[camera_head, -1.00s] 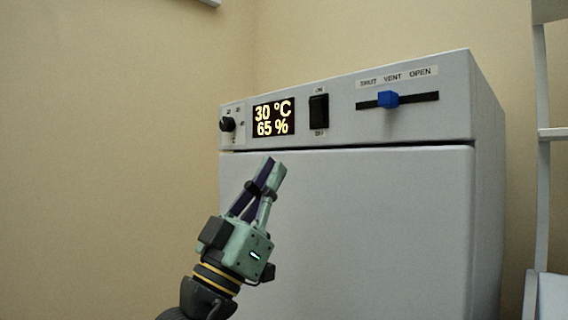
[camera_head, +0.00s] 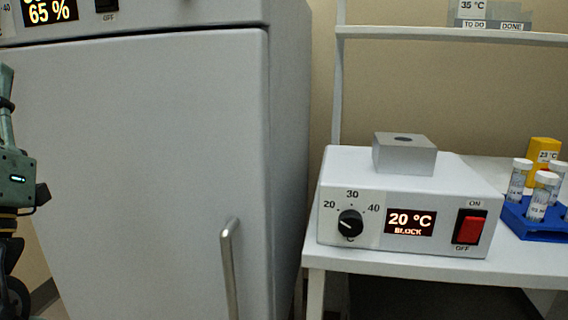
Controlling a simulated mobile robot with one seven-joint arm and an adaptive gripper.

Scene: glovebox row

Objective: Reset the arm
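My gripper shows only in part at the left edge of the head view. Its green body (camera_head: 16,180) with a small lit strip is visible, but its fingertips are cut off or hidden at the edge. It stands in front of the large grey cabinet (camera_head: 150,170). I cannot tell whether it is open or shut. Nothing held is visible.
The cabinet has a metal door handle (camera_head: 229,270). To its right, a white table (camera_head: 400,272) bears a heater box (camera_head: 340,180) reading 20 °C, with a dial, red switch and metal block (camera_head: 404,155). A blue rack (camera_head: 535,222) holds tubes near a yellow item (camera_head: 543,150).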

